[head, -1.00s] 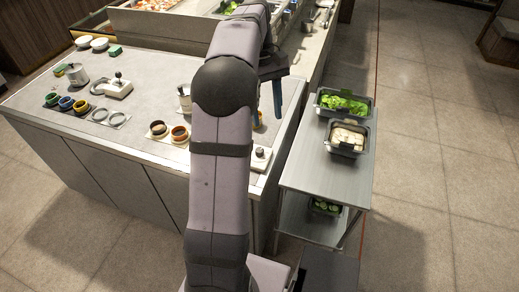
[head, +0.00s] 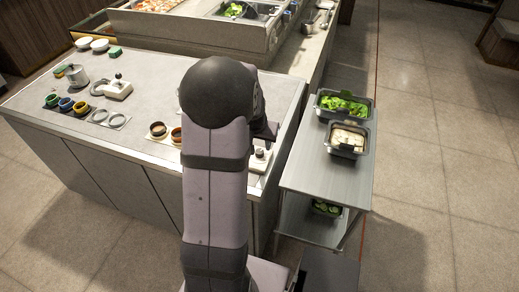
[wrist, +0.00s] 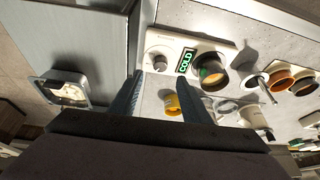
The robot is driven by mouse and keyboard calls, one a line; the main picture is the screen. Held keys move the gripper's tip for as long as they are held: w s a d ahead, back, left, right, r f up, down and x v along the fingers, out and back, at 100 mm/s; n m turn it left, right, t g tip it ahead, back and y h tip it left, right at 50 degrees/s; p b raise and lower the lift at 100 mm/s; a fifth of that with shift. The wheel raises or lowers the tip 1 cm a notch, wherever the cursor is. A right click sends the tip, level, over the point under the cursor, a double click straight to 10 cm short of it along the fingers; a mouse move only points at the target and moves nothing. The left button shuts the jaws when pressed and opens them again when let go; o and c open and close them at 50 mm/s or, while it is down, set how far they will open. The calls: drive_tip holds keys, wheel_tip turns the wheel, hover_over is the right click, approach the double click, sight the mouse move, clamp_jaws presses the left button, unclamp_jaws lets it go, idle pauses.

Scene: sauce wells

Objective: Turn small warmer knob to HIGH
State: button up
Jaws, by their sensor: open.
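A pale warmer panel (wrist: 226,46) is on the counter in the wrist view. It carries a round grey knob (wrist: 159,63), a green label reading COLD (wrist: 186,61) and a dark-rimmed well (wrist: 210,72) with orange contents. In the head view the knob (head: 260,151) shows at the counter's right edge; my arm hides most of the panel. My gripper (wrist: 161,78) is open and empty in the wrist view. Its two blue fingers lie on either side of the knob's line, with the tips just below it in the picture; contact cannot be told. The fingers are hidden in the head view.
A yellow cup (wrist: 172,104) stands near my right finger. Brown-rimmed bowls (wrist: 279,79) are further right. A steel cart (head: 325,180) with food pans (head: 347,138) stands right of the counter (head: 165,72), across a narrow gap.

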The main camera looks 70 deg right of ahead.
sight(260, 151)
drive_tip(key=shift+f, duration=0.1)
drive_tip(key=shift+p+x, duration=1.15)
drive_tip(key=shift+x, duration=2.4)
drive_tip(key=c, duration=1)
